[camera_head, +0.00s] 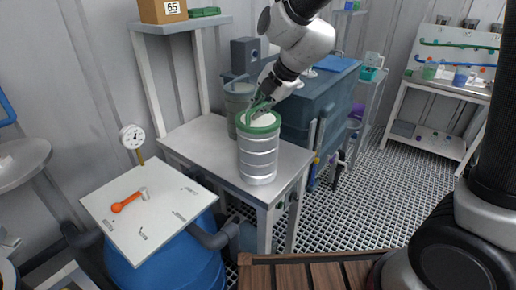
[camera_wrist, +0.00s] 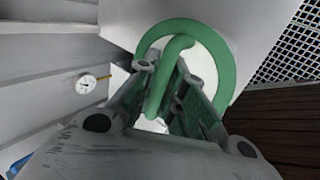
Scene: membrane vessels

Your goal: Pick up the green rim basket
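The green rim basket (camera_head: 258,162) is a silver ribbed cylinder with a green rim and a green handle arching over its top. It stands upright on the grey metal table (camera_head: 210,140), near its front edge. My gripper (camera_head: 266,96) is at the handle, just above the rim. In the wrist view the green rim (camera_wrist: 228,75) forms a ring around a white top, and the handle passes between the fingers of my gripper (camera_wrist: 172,88). The fingers look apart, with a gap showing beside the handle. Finger contact with the handle is not clear.
A grey container (camera_head: 238,98) stands right behind the basket. A blue tank (camera_head: 318,100) is close to the right. A white board (camera_head: 150,215) with an orange-handled tool lies front left, and a dial gauge (camera_head: 132,137) stands behind it. The table's left part is clear.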

